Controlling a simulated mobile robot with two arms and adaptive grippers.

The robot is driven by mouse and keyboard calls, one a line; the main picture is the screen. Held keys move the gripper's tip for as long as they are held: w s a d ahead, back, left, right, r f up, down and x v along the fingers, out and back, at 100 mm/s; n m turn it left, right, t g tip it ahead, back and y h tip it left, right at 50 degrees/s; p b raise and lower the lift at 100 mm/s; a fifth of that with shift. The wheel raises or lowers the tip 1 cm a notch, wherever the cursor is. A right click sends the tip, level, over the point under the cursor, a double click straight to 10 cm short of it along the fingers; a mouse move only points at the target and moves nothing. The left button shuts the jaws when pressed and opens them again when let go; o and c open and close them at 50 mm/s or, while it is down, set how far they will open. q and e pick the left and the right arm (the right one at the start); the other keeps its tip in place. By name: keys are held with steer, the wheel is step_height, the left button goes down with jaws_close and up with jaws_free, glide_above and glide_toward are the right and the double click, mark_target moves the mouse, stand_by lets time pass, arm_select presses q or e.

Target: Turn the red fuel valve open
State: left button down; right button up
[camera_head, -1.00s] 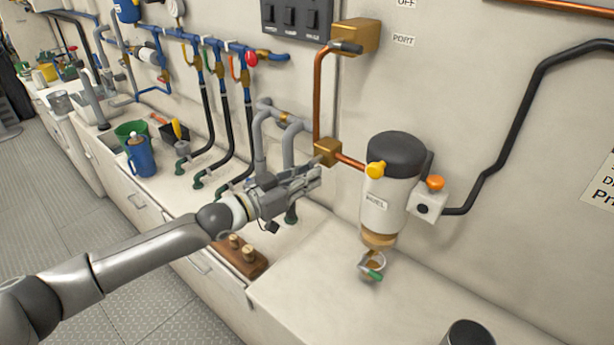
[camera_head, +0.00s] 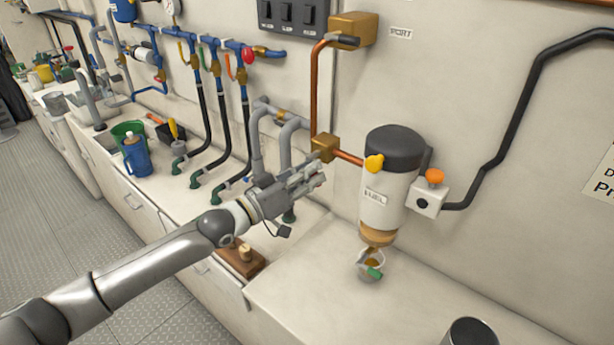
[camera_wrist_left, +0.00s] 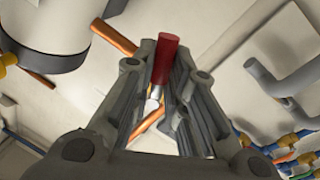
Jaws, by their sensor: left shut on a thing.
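The red handle (camera_wrist_left: 166,58) of the fuel valve shows in the left wrist view, sticking out between the fingers of my left gripper. Its silver stem shows lower down, between the fingers. In the head view, my left gripper (camera_head: 316,180) is just below the brass block (camera_head: 325,147) on the copper line; the red handle is hidden there by the gripper. The gripper is shut on the handle. A copper pipe runs from the brass block to the fuel filter (camera_head: 385,200). My right gripper is in neither view.
Grey pipes (camera_head: 288,120) stand just left of the gripper. A wooden block (camera_head: 241,262) with pegs is under my forearm.

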arm_select(q)
steer(key=shift+s+d+r+n, duration=0.1)
steer(key=shift+d+n, duration=0.05)
steer(key=shift+n, duration=0.45)
steer(key=shift+s+d+n, duration=0.1)
steer(key=shift+n, duration=0.5)
steer(key=shift+t, duration=0.3)
steer(key=c, duration=1.4)
jaws_free()
steer(key=shift+c, duration=0.2)
steer(key=v, duration=1.2)
